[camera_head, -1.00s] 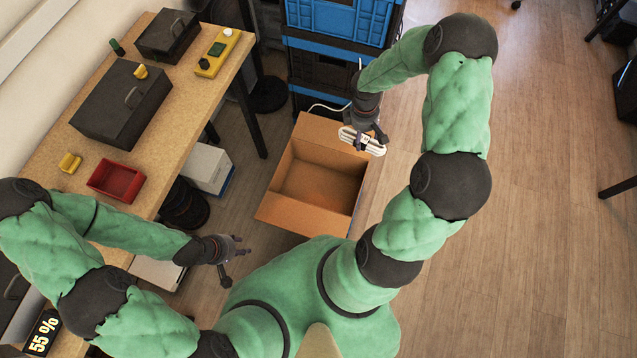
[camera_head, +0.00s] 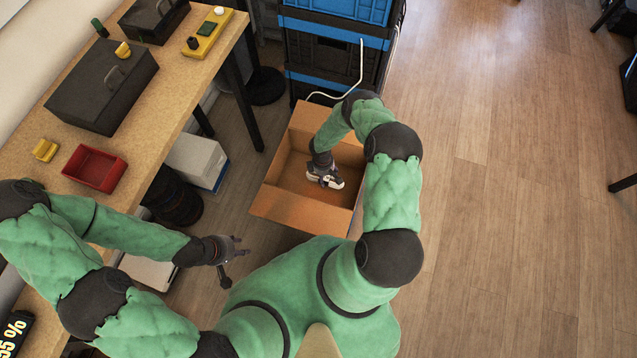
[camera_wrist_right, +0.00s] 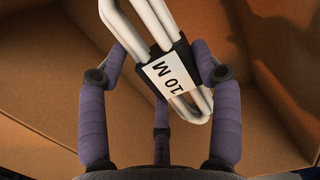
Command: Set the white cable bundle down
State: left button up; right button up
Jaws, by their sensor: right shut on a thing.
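The white cable bundle (camera_wrist_right: 150,28) has a black band with a white "10 M" label in the right wrist view. In the head view the bundle (camera_head: 335,184) shows small inside the open cardboard box (camera_head: 285,211). My right gripper (camera_head: 323,176) is down inside the box, its fingers closed around the bundle; the right wrist view shows the fingers (camera_wrist_right: 160,88) on either side of the label. Whether the bundle touches the box floor I cannot tell. My left gripper (camera_head: 228,258) is empty, fingers spread, beside the workbench, left of the box and apart from it.
Stacked blue and black crates (camera_head: 335,40) stand behind the box, with a white cable hanging over them. The workbench (camera_head: 165,100) on the left carries a red bin (camera_head: 95,168) and dark cases. Open wooden floor (camera_head: 510,200) lies to the right.

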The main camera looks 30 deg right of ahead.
send_over(323, 195)
notch_tip(323, 195, down, 5)
jog(key=f+b, duration=0.2)
jog(key=f, duration=0.1)
jog(key=f+b, duration=0.1)
jog(key=f, duration=0.1)
jog(key=shift+w+a+f, duration=0.1)
jog(key=shift+w+a, duration=0.05)
jog(key=shift+a, duration=0.1)
jog(key=shift+f+b, duration=1.45)
jog(key=shift+f, duration=0.85)
jog(key=shift+r, duration=0.15)
jog(key=o, duration=1.3)
jog(key=shift+o, duration=0.2)
